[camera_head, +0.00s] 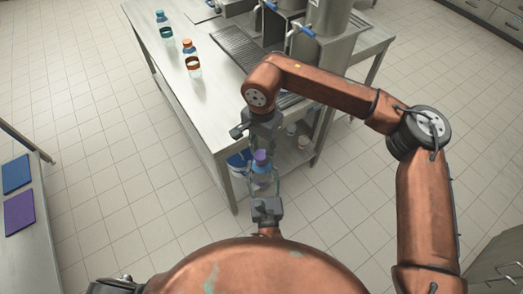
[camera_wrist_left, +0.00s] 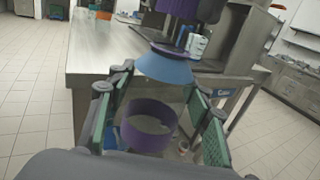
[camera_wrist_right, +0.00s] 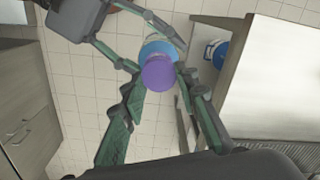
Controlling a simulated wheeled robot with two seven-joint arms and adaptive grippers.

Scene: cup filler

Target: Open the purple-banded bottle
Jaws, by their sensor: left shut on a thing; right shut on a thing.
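The purple-banded bottle (camera_head: 262,180) stands roughly upright in front of the table's near end, off the surface. Its purple band (camera_wrist_left: 148,127) and blue shoulder (camera_wrist_left: 165,68) show in the left wrist view. My left gripper (camera_head: 264,188) is shut on its body from the near side. The purple cap (camera_head: 260,156) is at the bottle's top, and it also shows in the right wrist view (camera_wrist_right: 158,73). My right gripper (camera_head: 260,148) is shut on the cap from above. A gap seems to show below the cap, but I cannot tell whether it is loose.
A teal-capped bottle (camera_head: 165,29) and an orange-capped bottle (camera_head: 191,64) stand on the steel table (camera_head: 178,83). The filling machine (camera_head: 325,25) is at the back. A blue bucket (camera_head: 238,164) is under the table. A purple mat (camera_head: 19,208) and blue mat (camera_head: 16,174) lie at far left.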

